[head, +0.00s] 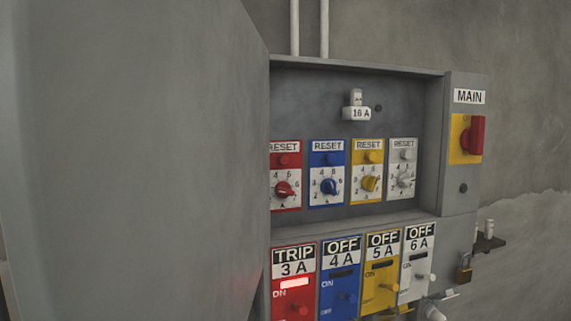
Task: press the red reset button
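The red reset button (285,160) is a small red knob in the upper part of the red RESET panel (296,178), at the left of a row of four-coloured panels inside the open cabinet. A red dial (285,190) sits below it. The cabinet door's edge slightly cuts off the left side of this panel. Below, the red breaker (293,284) reads TRIP 3 A, and its lamp glows bright.
The large grey door (140,160) stands open across the left half. Blue (327,174), yellow (367,172) and white (402,169) RESET panels sit close beside the red one. A red MAIN switch (474,136), a padlock (463,273) and a small shelf (490,243) are at the right.

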